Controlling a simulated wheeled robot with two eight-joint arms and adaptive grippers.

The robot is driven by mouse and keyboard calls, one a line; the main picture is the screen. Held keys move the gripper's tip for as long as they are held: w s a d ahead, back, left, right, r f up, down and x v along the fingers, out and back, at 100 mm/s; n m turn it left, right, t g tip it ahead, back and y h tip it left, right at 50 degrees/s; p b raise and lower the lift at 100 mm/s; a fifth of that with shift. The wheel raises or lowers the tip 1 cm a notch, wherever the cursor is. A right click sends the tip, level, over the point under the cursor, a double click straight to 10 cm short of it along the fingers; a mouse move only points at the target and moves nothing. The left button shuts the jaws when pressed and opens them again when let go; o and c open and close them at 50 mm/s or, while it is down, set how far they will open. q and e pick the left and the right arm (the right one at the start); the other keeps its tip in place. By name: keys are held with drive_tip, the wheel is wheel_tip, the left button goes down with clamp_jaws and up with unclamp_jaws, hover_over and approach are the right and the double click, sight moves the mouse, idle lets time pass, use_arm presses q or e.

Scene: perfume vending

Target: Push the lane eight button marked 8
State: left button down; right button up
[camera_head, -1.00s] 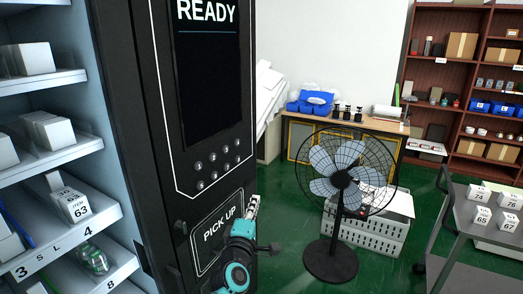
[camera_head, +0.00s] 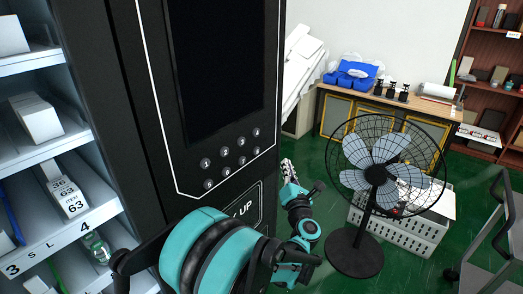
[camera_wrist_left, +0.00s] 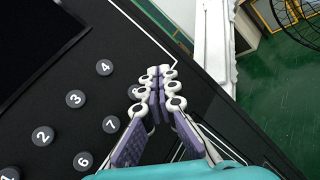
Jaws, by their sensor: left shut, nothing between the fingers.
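The vending machine's black front has two rows of round buttons. Button 8 (camera_head: 256,150) is the right end of the lower row in the head view. In the left wrist view button 8 (camera_wrist_left: 135,91) is partly hidden behind my fingers; its neighbours, button 7 (camera_wrist_left: 110,124) and button 4 (camera_wrist_left: 104,67), show clearly. My left gripper (camera_head: 287,165) is right of the panel edge in the head view, a little below button 8's height. In the wrist view my left gripper (camera_wrist_left: 160,75) is shut and empty, its tips overlapping the view beside button 8. I cannot tell whether they touch the panel.
Stocked shelves (camera_head: 75,140) are at the left. A standing fan (camera_head: 376,172) and a grey crate (camera_head: 405,235) stand on the green floor at the right. A dark screen (camera_head: 212,70) is above the buttons. A cart (camera_head: 490,240) is at the right edge.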

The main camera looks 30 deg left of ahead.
sight(256, 151)
use_arm(q)
drive_tip(key=a, duration=0.8)
drive_tip(key=shift+w+a, duration=0.4)
drive_tip(key=shift+a, duration=0.1)
idle(1.2)
drive_tip(key=shift+a, duration=0.3)
drive_tip(key=shift+a, duration=0.45)
idle(0.6)
drive_tip(key=shift+d, duration=0.85)
